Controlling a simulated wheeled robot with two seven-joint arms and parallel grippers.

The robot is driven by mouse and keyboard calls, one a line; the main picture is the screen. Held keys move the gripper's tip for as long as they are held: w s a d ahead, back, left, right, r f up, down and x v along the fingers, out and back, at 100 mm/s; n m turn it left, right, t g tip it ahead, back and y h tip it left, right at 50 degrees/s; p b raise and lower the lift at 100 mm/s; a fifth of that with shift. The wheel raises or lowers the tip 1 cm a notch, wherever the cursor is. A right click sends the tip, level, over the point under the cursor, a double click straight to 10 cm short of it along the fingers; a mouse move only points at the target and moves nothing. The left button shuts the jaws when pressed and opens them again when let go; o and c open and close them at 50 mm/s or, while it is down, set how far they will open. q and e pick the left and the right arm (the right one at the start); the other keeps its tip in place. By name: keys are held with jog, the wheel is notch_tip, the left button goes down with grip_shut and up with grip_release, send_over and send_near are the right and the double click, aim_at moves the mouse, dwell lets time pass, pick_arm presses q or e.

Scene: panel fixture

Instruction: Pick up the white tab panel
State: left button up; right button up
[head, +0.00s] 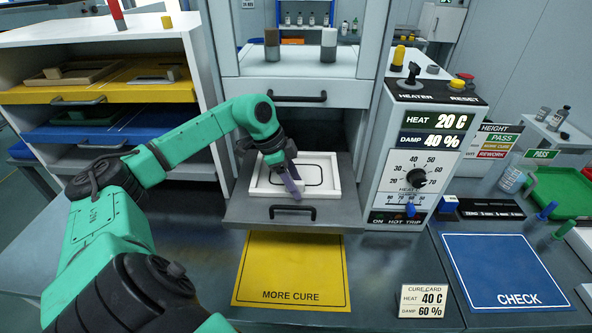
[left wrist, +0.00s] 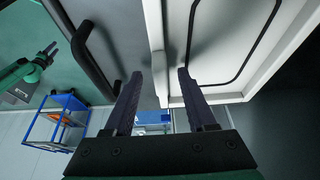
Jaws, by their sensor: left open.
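The white tab panel (head: 322,174), a pale rectangle with a dark outline, lies in the pulled-out drawer under the heater cabinet. My left gripper (head: 291,187) is over its front edge, pointing down, with part of the panel hidden behind it. In the left wrist view the white panel (left wrist: 215,25) fills the upper right. My left gripper (left wrist: 159,73) is open there, with the panel's edge between its fingers in the picture; contact cannot be told. What looks like my right gripper (left wrist: 48,52) is small at the left; its jaws are too small to read.
The drawer handle (head: 292,212) sticks out in front. A yellow MORE CURE mat (head: 290,262) and a blue CHECK mat (head: 505,265) lie empty on the bench. The heater control box (head: 418,150) stands close on the right, a shelf unit (head: 105,80) on the left.

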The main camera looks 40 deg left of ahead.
pick_arm(q)
jog(key=shift+f, duration=0.1)
grip_shut()
jog(key=shift+w, duration=0.1)
dwell(1.2)
